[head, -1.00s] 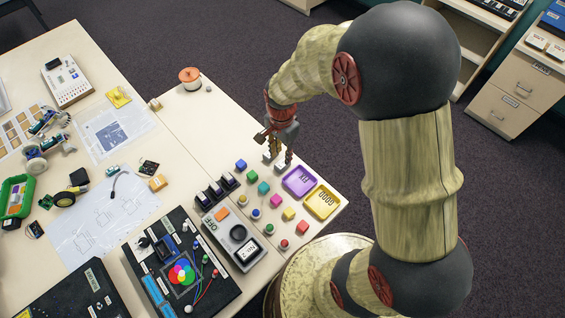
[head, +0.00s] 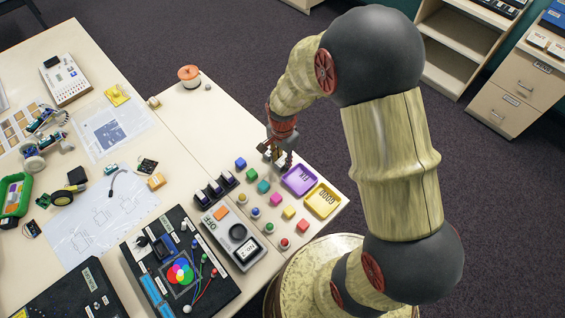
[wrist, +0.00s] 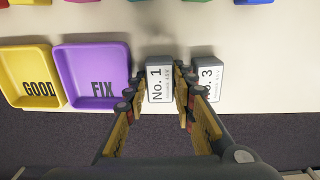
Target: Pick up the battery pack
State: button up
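Two grey-white blocks with printed labels, which look like battery packs, stand side by side at the table's edge in the wrist view. The block marked No. 1 (wrist: 160,81) is between the two fingers of my gripper (wrist: 160,88). The fingers are open, one on each side of it, with a narrow gap showing. The block marked No. 3 (wrist: 208,79) stands just right of the right finger, which covers part of its left side. In the head view my gripper (head: 275,157) is low over the table and largely hides the blocks.
Left of the blocks in the wrist view are a purple tray marked FIX (wrist: 92,76) and a yellow tray marked GOOD (wrist: 28,78).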

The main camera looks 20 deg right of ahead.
grip_shut()
jog(key=shift+r, duration=0.15)
